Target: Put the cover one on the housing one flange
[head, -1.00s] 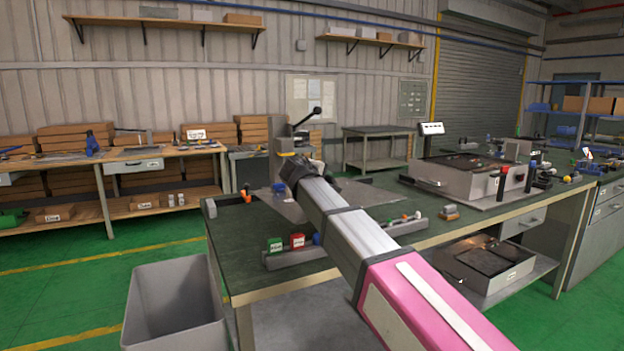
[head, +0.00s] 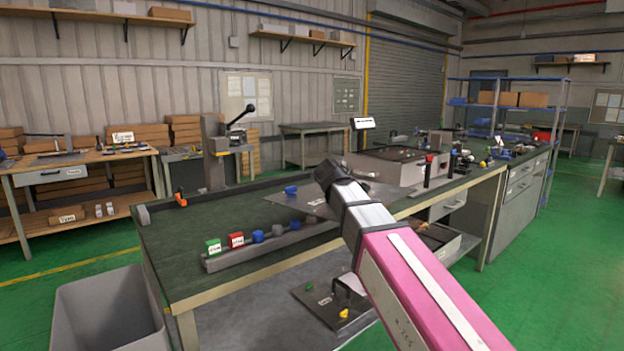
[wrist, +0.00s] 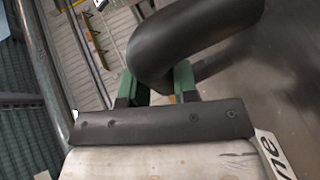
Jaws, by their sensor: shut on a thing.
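In the wrist view my gripper (wrist: 155,82) has two green fingers closed on a thick, dark grey, rounded piece (wrist: 205,32). The piece curves across the top and past the fingers. I cannot read a name on it, so I cannot tell whether it is cover one. A white tag (wrist: 268,152) with partly visible letters shows at the lower right. In the head view the dark end of my arm is over the green workbench (head: 200,235), and the fingers and held piece are hidden. I cannot identify the housing one flange in either view.
A rail with green, red and blue blocks (head: 237,240) lies along the bench's front edge. A flat grey plate (head: 318,207) and a blue part (head: 291,190) lie near my arm. A lever press (head: 228,150) stands behind. A grey bin (head: 105,310) is at the lower left.

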